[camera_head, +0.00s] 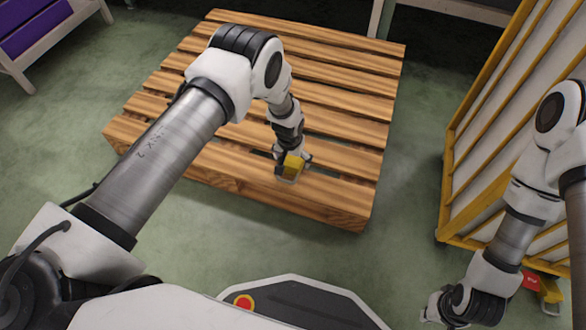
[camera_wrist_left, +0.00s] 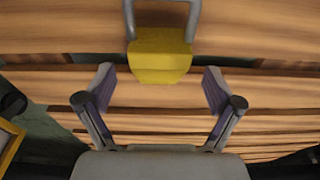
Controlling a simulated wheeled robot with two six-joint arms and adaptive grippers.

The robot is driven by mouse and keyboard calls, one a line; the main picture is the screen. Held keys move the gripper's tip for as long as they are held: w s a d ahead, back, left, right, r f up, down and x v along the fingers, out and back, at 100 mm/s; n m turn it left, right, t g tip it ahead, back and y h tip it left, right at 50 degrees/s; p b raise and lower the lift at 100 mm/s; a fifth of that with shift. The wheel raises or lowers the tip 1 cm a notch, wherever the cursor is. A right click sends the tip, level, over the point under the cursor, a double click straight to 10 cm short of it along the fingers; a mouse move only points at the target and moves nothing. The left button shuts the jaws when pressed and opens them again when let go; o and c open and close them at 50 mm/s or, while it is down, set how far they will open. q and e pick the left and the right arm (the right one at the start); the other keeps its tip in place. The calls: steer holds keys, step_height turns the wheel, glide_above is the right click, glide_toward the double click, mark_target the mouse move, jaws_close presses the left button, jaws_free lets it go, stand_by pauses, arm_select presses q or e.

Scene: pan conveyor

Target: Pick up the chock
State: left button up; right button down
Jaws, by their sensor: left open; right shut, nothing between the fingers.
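The chock is a yellow wedge-like block (camera_head: 292,165) with a grey loop handle, near the front edge of the wooden pallet (camera_head: 225,178). In the left wrist view the yellow block (camera_wrist_left: 160,62) lies just beyond the fingertips, roughly centred between them, with its handle pointing away. My left gripper (camera_head: 292,160) is at the chock and partly covers it from above. In the left wrist view its two fingers (camera_wrist_left: 158,88) are spread apart with nothing between them. My right gripper (camera_head: 434,308) is low at the bottom right, away from the pallet, shut and empty.
A yellow-framed slatted rack (camera_head: 452,170) stands on the right, near my right arm. A red and yellow object (camera_head: 540,286) lies by its base. A purple-and-white piece of furniture (camera_head: 35,30) is at the far left. Green floor is clear between pallet and rack.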

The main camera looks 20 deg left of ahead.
mark_target(293, 161)
arm_select(q)
steer(key=f, duration=0.1)
steer(key=f+b, duration=0.1)
steer(key=f, duration=0.1)
steer(key=shift+w+f, duration=0.25)
steer(key=shift+f, duration=0.05)
steer(key=shift+r, duration=0.15)
steer(key=c, duration=1.5)
